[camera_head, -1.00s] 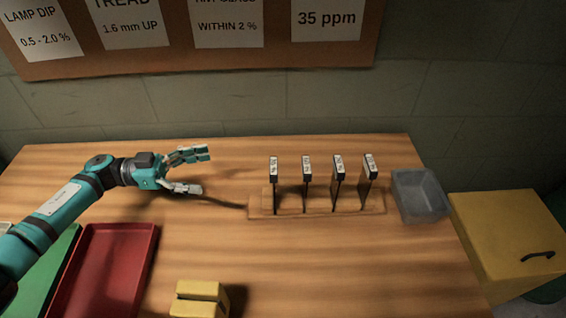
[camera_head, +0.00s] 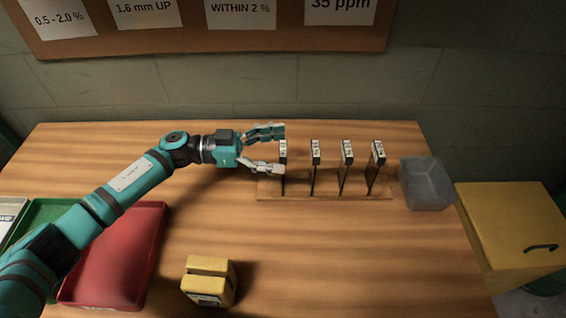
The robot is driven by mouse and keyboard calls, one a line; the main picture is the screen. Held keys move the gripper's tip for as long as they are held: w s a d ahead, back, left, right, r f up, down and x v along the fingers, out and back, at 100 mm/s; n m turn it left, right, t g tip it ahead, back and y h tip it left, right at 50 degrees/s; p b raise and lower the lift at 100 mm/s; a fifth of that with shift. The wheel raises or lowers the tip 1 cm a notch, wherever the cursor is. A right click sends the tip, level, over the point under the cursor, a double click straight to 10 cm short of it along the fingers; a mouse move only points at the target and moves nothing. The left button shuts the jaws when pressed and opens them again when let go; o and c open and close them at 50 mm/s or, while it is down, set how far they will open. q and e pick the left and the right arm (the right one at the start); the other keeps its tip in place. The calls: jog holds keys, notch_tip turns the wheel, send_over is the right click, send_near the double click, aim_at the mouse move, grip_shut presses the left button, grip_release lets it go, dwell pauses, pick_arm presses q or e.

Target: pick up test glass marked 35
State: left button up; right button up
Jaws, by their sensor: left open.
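Several upright test glasses with dark stems and black-framed white labels stand in a row in a wooden rack (camera_head: 330,194). The leftmost glass (camera_head: 283,153) is partly hidden by my left gripper. The others are the second glass (camera_head: 315,152), the third glass (camera_head: 347,153) and the rightmost glass (camera_head: 378,153). The label numbers are too small to read surely. My left gripper (camera_head: 280,149) is open, with its fingertips at the leftmost glass, one finger behind it and one in front. Whether they touch it I cannot tell. My right gripper is not in view.
A grey bin (camera_head: 427,187) stands right of the rack, beside a yellow cabinet (camera_head: 512,230). A yellow block-shaped device (camera_head: 208,280) sits at the front. A red tray (camera_head: 118,262) and a green tray (camera_head: 45,222) lie at left.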

pick_arm(q)
jog(key=shift+d+f, duration=0.1)
jog(key=shift+d, duration=0.8)
jog(key=shift+c, duration=0.3)
jog(key=c, duration=1.3)
jog(key=shift+o, duration=0.2)
